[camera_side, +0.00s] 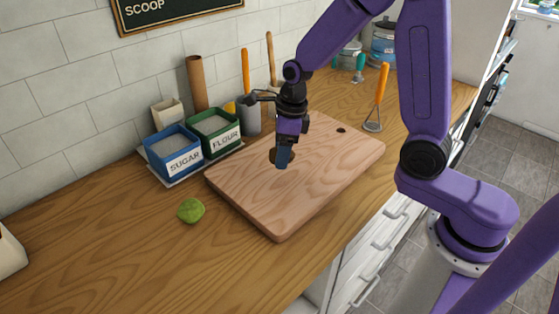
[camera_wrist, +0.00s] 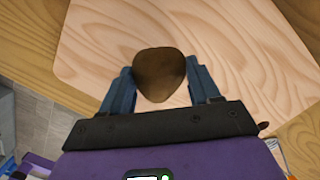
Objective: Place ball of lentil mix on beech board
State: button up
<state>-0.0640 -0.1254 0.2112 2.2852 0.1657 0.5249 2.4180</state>
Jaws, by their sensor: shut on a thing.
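The ball of lentil mix (camera_wrist: 160,74) is a brown, rounded lump between my gripper's two blue fingers in the wrist view. In the side view the ball (camera_side: 274,156) shows as a brown patch beside the fingertips, partly hidden by them. My gripper (camera_side: 282,160) is shut on the ball; its fingers also show in the wrist view (camera_wrist: 160,88). The beech board (camera_side: 275,215) is a pale wooden slab on the counter, and it fills much of the wrist view (camera_wrist: 225,35). The ball is over the board; I cannot tell whether it touches it.
A green lump (camera_side: 191,210) lies on the counter left of the board. Blue sugar (camera_side: 178,160) and green flour (camera_side: 218,145) bins stand behind it by the wall. The board's front part is clear.

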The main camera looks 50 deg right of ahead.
jog(key=shift+w+f, duration=0.25)
jog(key=shift+f, duration=0.1)
jog(key=shift+w+a+f, duration=0.1)
jog(key=shift+f, duration=1.55)
jog(key=shift+f, duration=0.2)
jog(key=o, duration=1.1)
jog(key=shift+r, duration=0.1)
